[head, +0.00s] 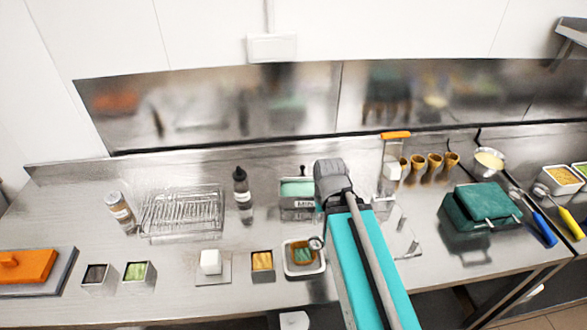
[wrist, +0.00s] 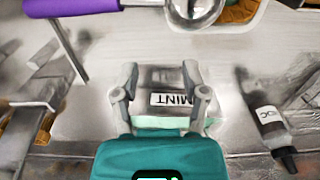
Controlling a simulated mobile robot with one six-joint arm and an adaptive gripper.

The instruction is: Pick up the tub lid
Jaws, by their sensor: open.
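A steel tub (head: 297,208) labelled MINT, with mint green showing at its top, stands near the back of the counter. It also shows in the wrist view (wrist: 165,82), label upside down, between my fingers as seen from above. I cannot clearly make out a separate tub lid. A flat steel piece (head: 403,238) lies right of my arm, but I cannot tell if it is the lid. My gripper (wrist: 160,70) is open, fingers apart, with nothing visibly held. In the head view it is just right of the tub; its fingertips are hidden there.
A dark bottle (head: 242,196) and a wire rack (head: 183,212) stand left of the tub. A teal case (head: 480,207) lies right. The steel backsplash (head: 215,105) rises behind.

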